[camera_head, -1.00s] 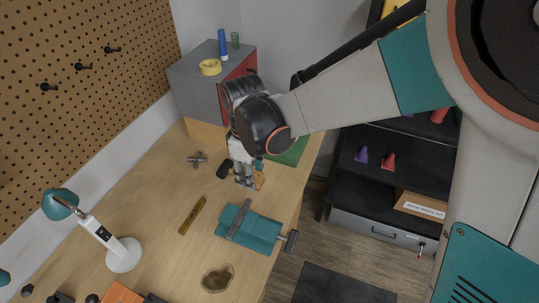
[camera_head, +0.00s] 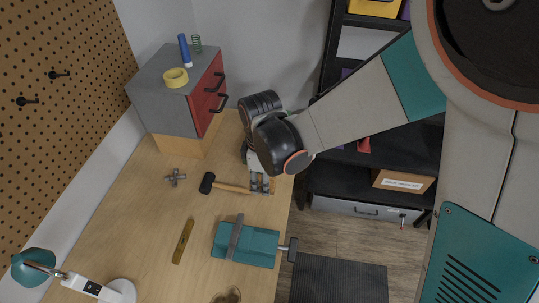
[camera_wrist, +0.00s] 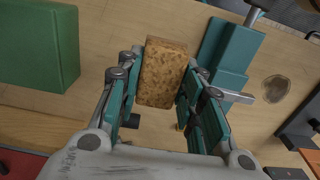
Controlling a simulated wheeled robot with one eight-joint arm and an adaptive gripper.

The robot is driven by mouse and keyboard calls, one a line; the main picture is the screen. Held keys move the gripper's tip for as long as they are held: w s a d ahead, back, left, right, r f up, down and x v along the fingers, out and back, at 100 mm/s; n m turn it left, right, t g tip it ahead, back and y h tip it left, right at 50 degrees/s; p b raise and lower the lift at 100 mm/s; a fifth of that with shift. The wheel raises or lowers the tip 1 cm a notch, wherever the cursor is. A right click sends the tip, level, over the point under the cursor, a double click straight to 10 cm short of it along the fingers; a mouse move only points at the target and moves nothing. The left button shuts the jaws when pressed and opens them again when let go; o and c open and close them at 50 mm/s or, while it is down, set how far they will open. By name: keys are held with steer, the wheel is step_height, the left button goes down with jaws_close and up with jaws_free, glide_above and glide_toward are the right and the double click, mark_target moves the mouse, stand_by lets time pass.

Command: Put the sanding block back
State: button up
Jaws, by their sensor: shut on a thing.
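The sanding block is a speckled brown cork-like block (camera_wrist: 163,70), upright in the picture between my fingers in the wrist view. My gripper (camera_wrist: 161,90) is shut on it, with teal-and-grey fingers on both sides. In the head view my gripper (camera_head: 261,185) points down over the right side of the wooden bench, near the hammer. The block itself is mostly hidden there by my fingers. I cannot tell how high it is above the bench.
A black hammer (camera_head: 208,183) lies left of my gripper; a teal vise (camera_head: 262,248) is in front. A grey drawer cabinet (camera_head: 165,105) stands behind. The wrist view shows a green block (camera_wrist: 40,45) at left. Dark shelves (camera_head: 340,183) stand right of the bench.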

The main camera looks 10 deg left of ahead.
mark_target(264, 207)
step_height(264, 207, down, 12)
steer(key=b, duration=0.6)
steer(key=shift+r, duration=0.2)
steer(key=shift+b, duration=0.3)
steer(key=shift+f, duration=0.2)
steer(key=o, duration=0.9)
steer(key=shift+o, duration=0.2)
steer(key=shift+r, duration=0.15)
step_height(264, 207, up, 12)
steer(key=p, duration=0.3)
steer(key=shift+s+r, duration=0.1)
steer(key=shift+s, duration=0.05)
